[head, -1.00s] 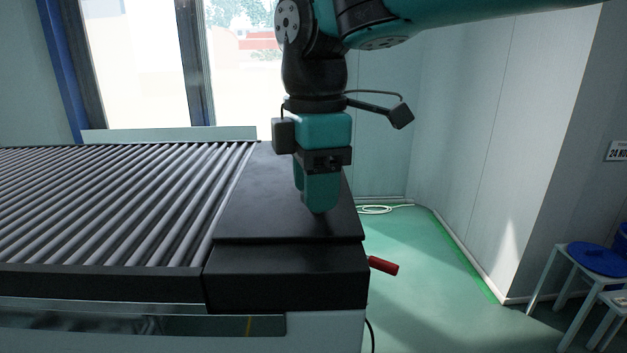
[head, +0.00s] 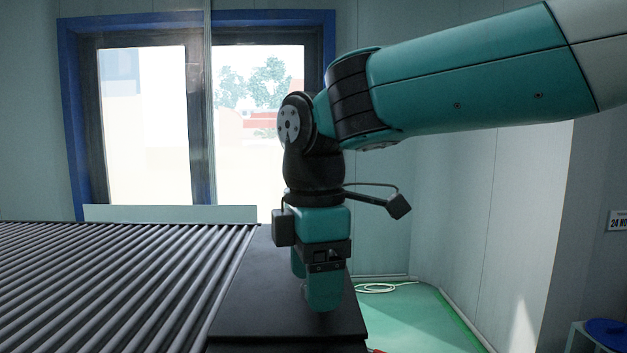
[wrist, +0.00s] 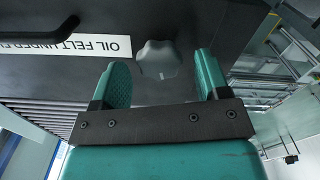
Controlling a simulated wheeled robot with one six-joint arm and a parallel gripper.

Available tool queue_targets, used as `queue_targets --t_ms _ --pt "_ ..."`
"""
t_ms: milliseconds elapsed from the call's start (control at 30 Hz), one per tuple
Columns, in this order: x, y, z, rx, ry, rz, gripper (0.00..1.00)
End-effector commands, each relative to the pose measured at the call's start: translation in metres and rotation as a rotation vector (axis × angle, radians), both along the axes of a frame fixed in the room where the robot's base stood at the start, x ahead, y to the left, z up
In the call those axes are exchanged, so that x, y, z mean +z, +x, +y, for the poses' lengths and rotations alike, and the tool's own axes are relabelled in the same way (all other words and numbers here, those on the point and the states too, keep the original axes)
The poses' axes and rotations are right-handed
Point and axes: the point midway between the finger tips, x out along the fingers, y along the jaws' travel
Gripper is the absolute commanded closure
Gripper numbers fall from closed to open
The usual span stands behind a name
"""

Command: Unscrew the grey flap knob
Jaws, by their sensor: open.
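The grey knob (wrist: 158,60) has a lobed rim and shows in the wrist view on a dark panel, beside a white label (wrist: 92,46) reading "OIL FELT UNDER F…". My gripper (wrist: 162,68) is open, with one teal finger on each side of the knob in the picture. Gaps show between knob and fingers, and I cannot tell how deep the fingers reach around it. In the head view my gripper (head: 320,290) points down over the black cover (head: 250,310) at the conveyor's end. The knob is hidden there.
A roller conveyor (head: 110,285) lies left of the black cover. A black handle (wrist: 52,33) stands on the panel at the wrist view's upper left. Green floor with a pale coiled cable (head: 378,288) is at right, and a blue-topped stool (head: 608,333) stands lower right.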

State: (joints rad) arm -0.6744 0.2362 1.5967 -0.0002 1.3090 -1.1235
Motion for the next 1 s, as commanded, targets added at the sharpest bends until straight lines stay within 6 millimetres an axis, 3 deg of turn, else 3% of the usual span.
queue_targets --t_ms 167,600,800,1000 --pt "0.024 0.001 0.0 0.0 0.004 -0.005 0.31" --pt "0.134 0.001 0.001 0.001 0.004 -0.004 0.31" --pt "0.163 0.0 0.001 0.001 0.003 -0.002 0.31" --pt "0.171 0.0 0.0 0.001 0.0 -0.001 0.31"
